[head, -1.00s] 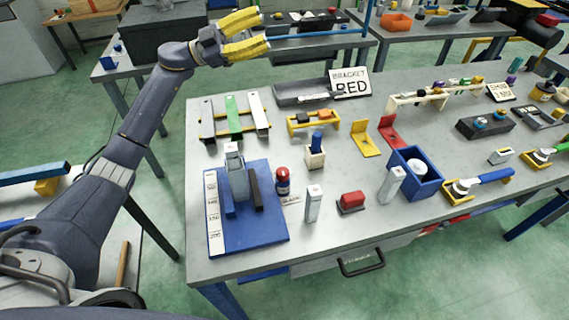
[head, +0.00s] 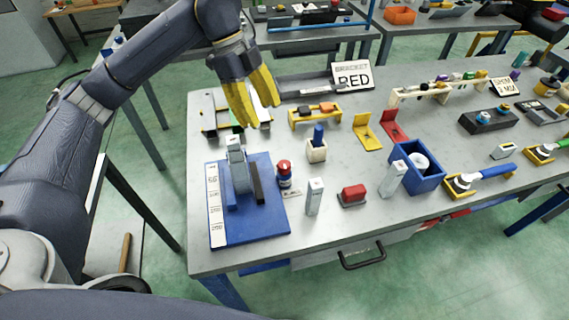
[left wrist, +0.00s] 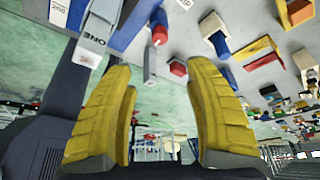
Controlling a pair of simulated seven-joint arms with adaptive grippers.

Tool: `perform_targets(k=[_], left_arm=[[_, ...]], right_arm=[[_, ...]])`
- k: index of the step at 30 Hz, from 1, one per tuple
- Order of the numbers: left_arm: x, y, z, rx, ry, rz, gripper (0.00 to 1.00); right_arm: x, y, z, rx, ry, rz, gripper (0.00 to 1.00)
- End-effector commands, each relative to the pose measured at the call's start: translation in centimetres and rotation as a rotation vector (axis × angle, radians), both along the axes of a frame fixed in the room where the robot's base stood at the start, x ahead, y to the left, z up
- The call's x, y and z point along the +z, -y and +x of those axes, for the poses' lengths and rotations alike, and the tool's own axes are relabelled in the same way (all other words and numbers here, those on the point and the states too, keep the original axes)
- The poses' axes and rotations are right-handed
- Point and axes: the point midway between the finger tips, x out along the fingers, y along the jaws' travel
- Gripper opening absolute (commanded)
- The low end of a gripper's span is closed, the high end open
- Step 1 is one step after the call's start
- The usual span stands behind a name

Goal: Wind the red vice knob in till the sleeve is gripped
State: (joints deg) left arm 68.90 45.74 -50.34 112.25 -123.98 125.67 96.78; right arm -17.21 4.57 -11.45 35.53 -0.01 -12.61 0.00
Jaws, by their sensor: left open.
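A blue base plate (head: 262,227) with a white scale strip lies at the bench's left front. A grey upright block (head: 238,170) stands on it between a blue piece and a dark bar (head: 257,185). A red-topped blue cylinder (head: 284,175) stands just right of the plate; its red top also shows in the left wrist view (left wrist: 159,36). I cannot tell for sure whether this is the vice knob, nor which piece is the sleeve. My left gripper (head: 257,116) is open and empty above the bench, behind the plate, fingers pointing down. My right gripper is out of view.
A white upright block (head: 315,197), a red block (head: 353,193) and a blue open box (head: 432,181) stand to the right. A wooden holder with a blue peg (head: 317,150) and a yellow rack (head: 315,114) are behind. Bare bench lies along the front edge.

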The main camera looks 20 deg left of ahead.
Motion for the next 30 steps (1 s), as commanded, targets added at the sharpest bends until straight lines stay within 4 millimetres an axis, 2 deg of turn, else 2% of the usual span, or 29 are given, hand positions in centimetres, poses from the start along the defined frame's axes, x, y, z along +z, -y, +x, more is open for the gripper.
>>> perform_targets(k=[21, 30], left_arm=[[-11.3, 4.6, -1.3, -0.005, -0.005, -0.004, 0.53], [-14.4, 5.9, -1.5, -0.003, -0.002, -0.005, 0.53]], right_arm=[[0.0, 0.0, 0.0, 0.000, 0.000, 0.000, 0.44], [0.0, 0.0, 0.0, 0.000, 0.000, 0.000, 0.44]])
